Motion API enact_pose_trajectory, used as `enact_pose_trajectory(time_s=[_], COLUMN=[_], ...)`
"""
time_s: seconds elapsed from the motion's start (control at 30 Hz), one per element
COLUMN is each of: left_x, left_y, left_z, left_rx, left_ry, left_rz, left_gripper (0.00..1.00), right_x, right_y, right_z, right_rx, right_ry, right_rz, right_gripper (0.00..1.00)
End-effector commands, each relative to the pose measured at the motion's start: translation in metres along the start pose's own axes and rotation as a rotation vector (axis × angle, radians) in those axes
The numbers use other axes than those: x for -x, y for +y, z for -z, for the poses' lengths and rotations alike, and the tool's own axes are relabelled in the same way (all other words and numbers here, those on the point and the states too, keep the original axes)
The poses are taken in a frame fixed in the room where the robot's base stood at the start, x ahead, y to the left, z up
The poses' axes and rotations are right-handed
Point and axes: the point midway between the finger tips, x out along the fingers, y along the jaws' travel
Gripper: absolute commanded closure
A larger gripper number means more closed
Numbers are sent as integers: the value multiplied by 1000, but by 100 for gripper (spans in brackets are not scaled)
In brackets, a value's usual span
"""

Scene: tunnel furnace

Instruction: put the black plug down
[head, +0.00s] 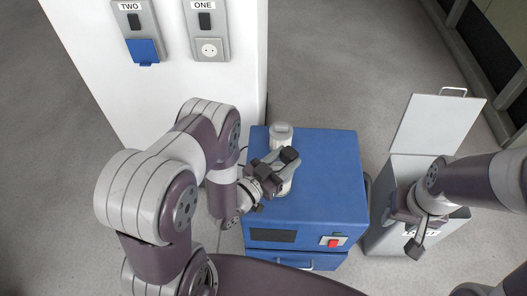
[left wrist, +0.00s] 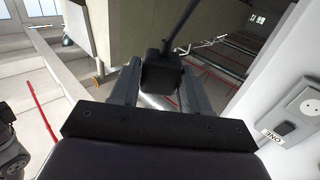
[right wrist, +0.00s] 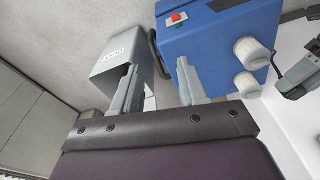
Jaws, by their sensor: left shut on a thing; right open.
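The black plug (head: 290,155) is between the fingers of my left gripper (head: 277,168), above the top of the blue furnace (head: 335,180). In the left wrist view the plug (left wrist: 161,76) sits between the two fingers (left wrist: 160,88), with its dark cord running up from it. My left gripper is shut on the plug. My right gripper (head: 418,240) is open and empty at the grey bin on the right; its spread fingers also show in the right wrist view (right wrist: 162,85).
Two white cylinders stand on the furnace; the far one (head: 282,133) is clear, the near one (head: 286,186) partly hidden by my left gripper. Socket ONE (head: 209,49) is bare on the white wall; socket TWO has a blue cover (head: 146,50). The grey bin (head: 381,228) has a raised lid.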

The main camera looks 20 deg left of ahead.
Motion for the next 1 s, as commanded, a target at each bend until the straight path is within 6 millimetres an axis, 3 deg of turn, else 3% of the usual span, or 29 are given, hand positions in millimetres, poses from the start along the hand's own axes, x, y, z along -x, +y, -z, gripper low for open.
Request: enact_pose_trajectory(time_s=[0.1,0.27,0.6,0.67,0.7,0.77,0.87,1.0], left_x=[-6,-12,-54,-57,-58,-59,-59,-59], left_y=[24,40,51,52,52,53,53,53], left_z=[15,22,-16,-20,-21,-22,-22,-22], left_rx=[-2,1,-2,-2,-2,-2,-1,-1], left_ry=[2,0,1,0,0,-1,-1,-1], left_rz=[-120,-216,-555,-585,-598,-607,-608,-607], left_gripper=[100,100,100,100,100,100,100,100], right_x=[0,0,0,0,-1,-6,-7,2], right_y=[0,0,0,-1,-5,-18,-57,-123], right_z=[0,0,0,0,0,0,40,96], right_rx=[0,0,0,4,22,77,201,369], right_ry=[0,0,0,0,-4,-21,7,34], right_rz=[0,0,0,1,3,8,25,51], right_gripper=[57,57,57,38,34,34,34,34])
